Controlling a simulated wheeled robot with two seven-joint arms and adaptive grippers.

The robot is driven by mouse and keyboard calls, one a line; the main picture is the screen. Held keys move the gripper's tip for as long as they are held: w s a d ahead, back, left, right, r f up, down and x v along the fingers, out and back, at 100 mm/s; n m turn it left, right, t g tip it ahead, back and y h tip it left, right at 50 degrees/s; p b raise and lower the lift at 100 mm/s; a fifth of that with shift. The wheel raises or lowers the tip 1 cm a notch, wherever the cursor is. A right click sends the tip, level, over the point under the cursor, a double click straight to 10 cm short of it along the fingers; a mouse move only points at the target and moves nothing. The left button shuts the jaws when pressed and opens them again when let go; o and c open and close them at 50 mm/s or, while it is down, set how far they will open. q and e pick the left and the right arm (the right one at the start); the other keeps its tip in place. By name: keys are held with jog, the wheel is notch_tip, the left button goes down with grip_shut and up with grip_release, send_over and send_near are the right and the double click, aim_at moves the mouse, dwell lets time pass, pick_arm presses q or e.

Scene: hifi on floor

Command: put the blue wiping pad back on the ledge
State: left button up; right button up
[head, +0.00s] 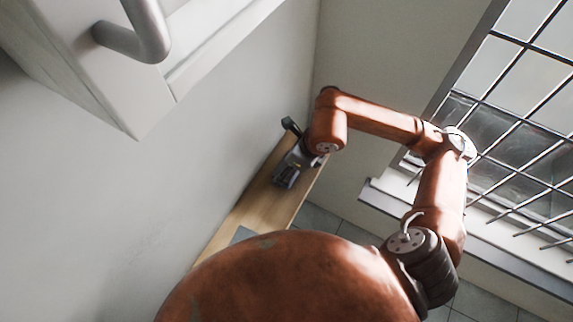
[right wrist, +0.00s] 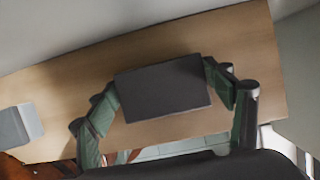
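A dark rectangular pad (right wrist: 165,90) lies between the green fingers of my right gripper (right wrist: 165,80) in the right wrist view. It looks like the wiping pad, but in the shade its blue is hard to tell. Both fingers meet its short sides, so the gripper appears shut on it. The wooden ledge (right wrist: 60,75) is right behind the pad; whether they touch cannot be told. In the head view my right gripper (head: 287,174) is over the far part of the ledge (head: 245,212), and the pad is hard to make out there. My left gripper is not in view.
A grey-blue flat block (right wrist: 20,125) lies on the ledge to the left in the right wrist view; it seems to show in the head view (head: 242,235) too. A wall runs along the ledge, a white cabinet (head: 100,60) hangs above left, and a barred window (head: 520,110) is right.

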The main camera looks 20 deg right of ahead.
jog(key=o, duration=0.3)
jog(key=shift+r, duration=0.15)
jog(key=shift+r, duration=0.3)
jog(key=v, duration=1.1)
jog(key=shift+r+p, duration=0.2)
jog(key=shift+p, duration=0.2)
jog(key=shift+s+d, duration=0.1)
jog(key=shift+s, duration=0.05)
